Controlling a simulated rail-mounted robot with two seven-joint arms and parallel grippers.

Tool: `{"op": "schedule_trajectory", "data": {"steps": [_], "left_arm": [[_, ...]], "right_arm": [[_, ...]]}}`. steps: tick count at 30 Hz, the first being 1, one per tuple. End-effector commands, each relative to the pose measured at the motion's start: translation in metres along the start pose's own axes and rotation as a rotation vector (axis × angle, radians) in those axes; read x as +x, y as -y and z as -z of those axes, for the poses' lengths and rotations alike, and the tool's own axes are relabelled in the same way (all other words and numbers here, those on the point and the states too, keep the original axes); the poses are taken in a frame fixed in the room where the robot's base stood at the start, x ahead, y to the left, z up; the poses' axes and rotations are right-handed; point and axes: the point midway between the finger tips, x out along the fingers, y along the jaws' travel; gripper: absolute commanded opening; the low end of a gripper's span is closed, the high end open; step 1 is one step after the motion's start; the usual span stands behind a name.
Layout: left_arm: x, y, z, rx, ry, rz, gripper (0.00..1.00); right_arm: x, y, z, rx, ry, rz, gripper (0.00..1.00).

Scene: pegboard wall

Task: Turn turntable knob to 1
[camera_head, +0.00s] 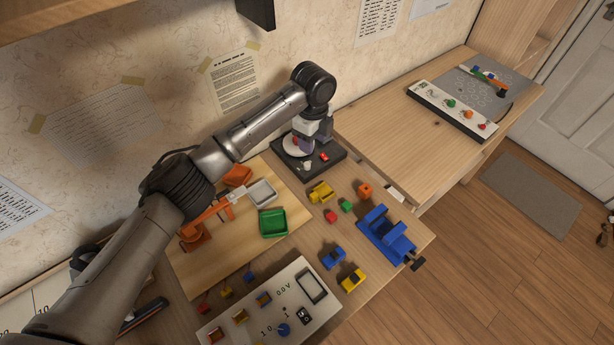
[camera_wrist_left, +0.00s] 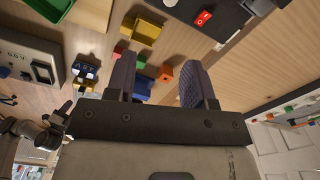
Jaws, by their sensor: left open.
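The turntable (camera_head: 285,160) is a black box with a pale round platter, standing at the back of the table near the wall. A small pale knob (camera_head: 307,165) and a red switch (camera_head: 323,156) sit on its front part; I cannot read the knob's setting. In the left wrist view part of its black top and the red switch (camera_wrist_left: 203,17) show at the top edge. My left gripper (camera_head: 305,143) is over the turntable, fingers pointing down, partly covering the platter. In its wrist view the two fingers (camera_wrist_left: 158,80) are apart with nothing between them.
Yellow, green, red and orange blocks lie in front of the turntable, with a blue vise-like piece (camera_head: 386,235) at right. A wooden board (camera_head: 240,255) with trays is at left. A white panel (camera_head: 270,310) is at the front.

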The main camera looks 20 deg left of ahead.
Motion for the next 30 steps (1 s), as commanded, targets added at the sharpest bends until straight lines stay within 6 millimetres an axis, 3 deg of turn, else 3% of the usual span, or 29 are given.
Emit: {"op": "schedule_trajectory", "data": {"steps": [1, 3, 7, 11, 24, 30], "left_arm": [[0.001, 0.004, -0.008, 0.003, 0.006, 0.002, 0.49], [-0.005, 0.007, -0.015, 0.012, 0.010, 0.001, 0.49], [-0.011, 0.010, -0.023, 0.021, 0.012, 0.000, 0.49], [-0.002, 0.010, -0.025, 0.024, 0.012, -0.001, 0.49], [0.078, 0.010, -0.026, 0.024, 0.012, -0.002, 0.49], [0.104, 0.010, -0.026, 0.025, 0.012, 0.000, 0.49]], "right_arm": [[0.014, 0.001, -0.005, 0.000, 0.000, 0.000, 0.43], [0.020, 0.001, -0.006, 0.000, 0.000, 0.000, 0.43], [0.026, 0.002, -0.008, 0.001, 0.000, 0.001, 0.43], [0.031, 0.002, -0.010, 0.004, -0.001, 0.003, 0.43], [0.057, 0.005, -0.018, 0.010, -0.001, 0.008, 0.43], [0.065, 0.005, -0.021, 0.010, -0.001, 0.007, 0.43]]}}
